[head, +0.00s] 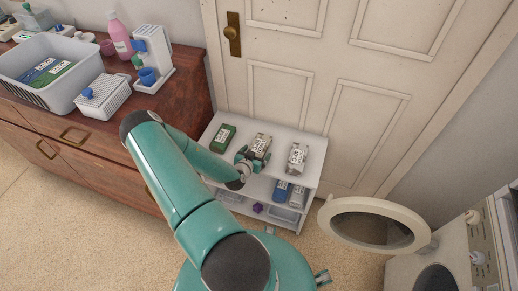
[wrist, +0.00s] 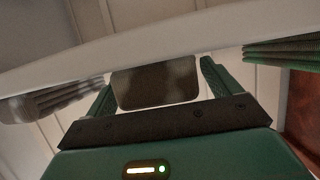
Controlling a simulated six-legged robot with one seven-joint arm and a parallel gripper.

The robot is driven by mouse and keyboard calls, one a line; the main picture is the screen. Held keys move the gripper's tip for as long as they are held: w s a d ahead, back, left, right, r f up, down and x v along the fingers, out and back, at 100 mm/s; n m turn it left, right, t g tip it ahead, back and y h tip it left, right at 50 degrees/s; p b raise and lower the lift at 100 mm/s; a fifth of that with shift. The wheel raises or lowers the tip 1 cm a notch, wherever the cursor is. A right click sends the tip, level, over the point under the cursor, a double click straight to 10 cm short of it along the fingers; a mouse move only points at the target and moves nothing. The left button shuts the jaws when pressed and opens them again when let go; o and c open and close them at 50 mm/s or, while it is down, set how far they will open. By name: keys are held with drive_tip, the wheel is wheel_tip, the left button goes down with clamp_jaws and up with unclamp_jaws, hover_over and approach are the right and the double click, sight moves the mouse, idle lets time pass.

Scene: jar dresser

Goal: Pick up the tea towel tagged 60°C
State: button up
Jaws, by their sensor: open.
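Three folded towels with white tags lie on the top of a small white shelf unit: a green one (head: 222,138) at left, a pale one (head: 260,144) in the middle, and a whitish one (head: 297,157) at right. The tag lettering is too small to read, so I cannot tell which says 60°C. My gripper (head: 249,164) is open at the near end of the middle towel. In the wrist view my open fingers (wrist: 156,88) stand either side of a dark blurred shape, perhaps that towel's end. The green towel (wrist: 283,53) and a pale folded towel (wrist: 50,102) show at the sides.
The lower shelf holds a blue towel (head: 281,190), a pale one (head: 297,195) and a purple object (head: 258,208). A wooden dresser (head: 190,100) with a white basket (head: 75,98) stands left. An open round washer door (head: 372,225) is at right, a door behind.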

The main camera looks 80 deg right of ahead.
drive_tip(key=shift+d, duration=0.2)
drive_tip(key=c, duration=1.1)
